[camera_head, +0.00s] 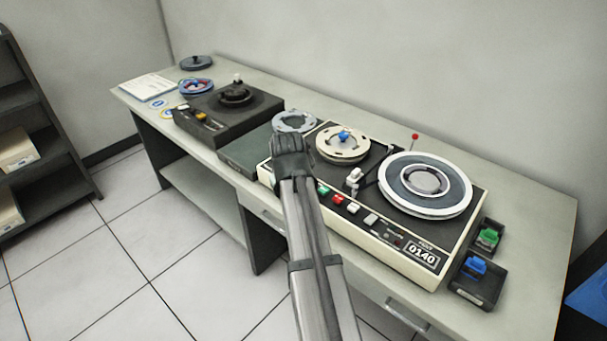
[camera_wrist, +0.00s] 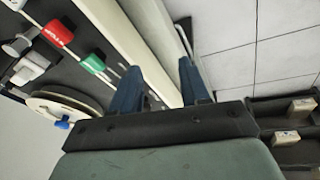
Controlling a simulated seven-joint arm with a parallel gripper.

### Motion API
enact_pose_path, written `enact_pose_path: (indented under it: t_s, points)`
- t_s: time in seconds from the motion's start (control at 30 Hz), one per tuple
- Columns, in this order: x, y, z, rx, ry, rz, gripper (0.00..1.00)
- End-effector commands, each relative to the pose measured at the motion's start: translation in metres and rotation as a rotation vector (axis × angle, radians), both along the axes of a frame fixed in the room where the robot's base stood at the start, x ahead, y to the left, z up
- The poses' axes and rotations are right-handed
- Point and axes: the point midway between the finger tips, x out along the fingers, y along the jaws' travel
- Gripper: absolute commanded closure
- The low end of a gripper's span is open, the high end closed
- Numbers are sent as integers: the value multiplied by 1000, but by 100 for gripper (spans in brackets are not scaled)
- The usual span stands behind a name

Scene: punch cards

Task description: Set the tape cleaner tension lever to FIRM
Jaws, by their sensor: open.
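A dark box-shaped unit (camera_head: 228,112) with a round hub stands left of middle on the bench in the head view. A pale-tipped knob (camera_head: 238,78) rises by its hub, and a yellow piece (camera_head: 201,116) and a white piece (camera_head: 183,107) sit along its front. I cannot tell which piece is the tension lever, and no FIRM mark is readable. My gripper (camera_head: 291,140) is right of this unit, over the left end of the tape deck. In the wrist view, the gripper's blue fingers (camera_wrist: 160,78) are apart with nothing between them.
The cream tape deck (camera_head: 405,262) carries two reels, a red-tipped lever (camera_head: 415,137) and coloured buttons; its red button (camera_wrist: 58,33) and green button (camera_wrist: 93,63) show in the wrist view. A grey-green box (camera_head: 245,160) lies between the units. Dark trays (camera_head: 474,292) stand at right.

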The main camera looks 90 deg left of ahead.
Motion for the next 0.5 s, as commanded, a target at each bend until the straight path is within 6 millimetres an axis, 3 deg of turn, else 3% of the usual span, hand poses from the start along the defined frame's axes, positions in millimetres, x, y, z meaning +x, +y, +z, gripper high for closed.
enact_pose_path:
  t_s: [0.03,0.2,0.33,0.5]
  points:
    - [0,19,25,-10,-37,64,55]
    - [5,40,88,-64,-145,264,55]
    - [8,47,119,-97,-195,363,55]
    - [11,48,133,-117,-221,417,55]
